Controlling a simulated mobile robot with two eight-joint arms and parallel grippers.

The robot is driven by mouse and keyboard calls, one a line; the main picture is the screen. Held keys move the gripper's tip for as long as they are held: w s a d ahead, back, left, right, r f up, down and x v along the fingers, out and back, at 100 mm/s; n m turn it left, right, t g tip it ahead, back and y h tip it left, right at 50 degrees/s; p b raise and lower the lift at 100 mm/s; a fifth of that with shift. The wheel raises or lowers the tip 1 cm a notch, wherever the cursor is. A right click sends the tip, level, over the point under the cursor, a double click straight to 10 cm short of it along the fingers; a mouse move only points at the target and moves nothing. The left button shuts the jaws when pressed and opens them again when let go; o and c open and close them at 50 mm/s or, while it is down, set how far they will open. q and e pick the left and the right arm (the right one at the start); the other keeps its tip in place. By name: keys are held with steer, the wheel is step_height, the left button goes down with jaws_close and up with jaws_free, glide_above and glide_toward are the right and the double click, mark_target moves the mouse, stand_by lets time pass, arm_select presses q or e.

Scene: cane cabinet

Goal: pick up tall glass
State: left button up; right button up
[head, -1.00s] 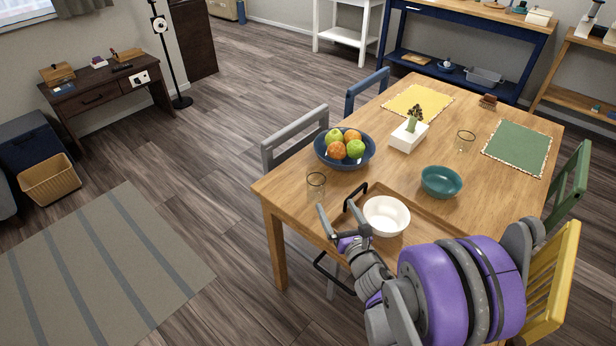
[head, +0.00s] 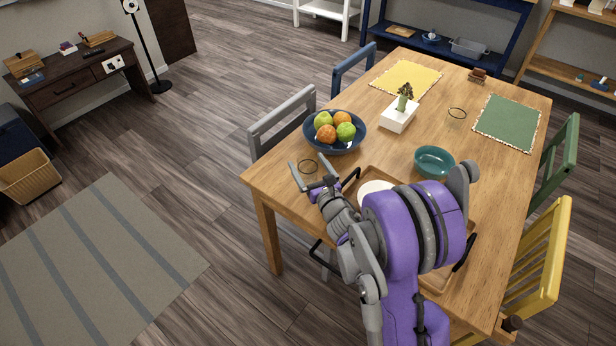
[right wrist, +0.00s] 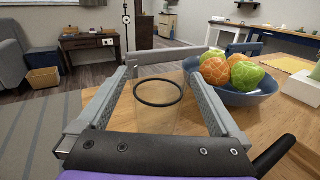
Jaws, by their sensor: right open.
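A clear glass (head: 308,168) with a dark rim stands on the wooden table (head: 262,180) near its left edge, beside the fruit bowl. In the right wrist view the glass (right wrist: 158,112) stands upright between the two fingers of my right gripper (right wrist: 157,78). In the head view my right gripper (head: 309,169) is open, with its fingers to either side of the glass. I cannot tell whether either finger touches it. A second clear glass (head: 457,114) stands farther back, near the green placemat. My left gripper is not in view.
A blue bowl of fruit (head: 334,146) is close to the right of the gripper. A teal bowl (head: 434,161) and a wooden tray (head: 388,178) with a white bowl (head: 376,187) lie nearby. A grey chair (head: 284,124) borders the table.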

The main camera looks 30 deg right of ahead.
mark_target(304, 158)
steer(key=shift+w+d, duration=0.15)
steer(key=shift+w, duration=1.4)
jaws_close()
